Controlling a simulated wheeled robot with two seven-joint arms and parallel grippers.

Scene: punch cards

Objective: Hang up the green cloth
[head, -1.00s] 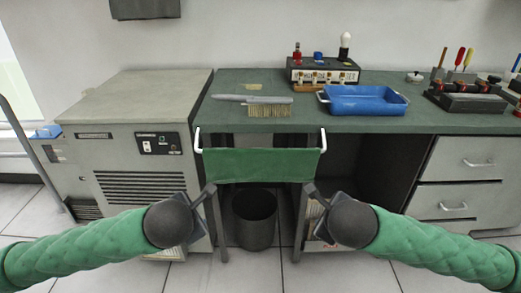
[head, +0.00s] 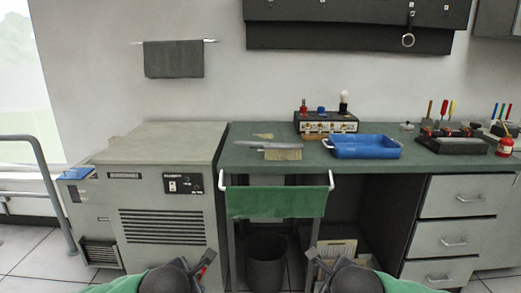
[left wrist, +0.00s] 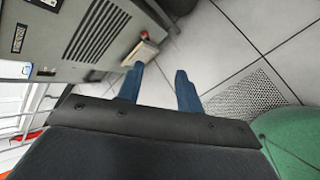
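The green cloth (head: 276,203) hangs spread over the white-ended rail (head: 331,181) on the front of the green bench, between the rail's two ends. My left gripper (head: 208,262) is low in the head view, in front of the cloth and below its left side. In the left wrist view its two blue fingers (left wrist: 159,86) are apart with nothing between them. My right gripper (head: 314,262) is below the cloth's right side; its fingers look apart and empty. Both grippers are clear of the cloth.
A grey towel (head: 174,59) hangs on a wall bar at the upper left. A grey cabinet (head: 160,215) stands left of the bench.

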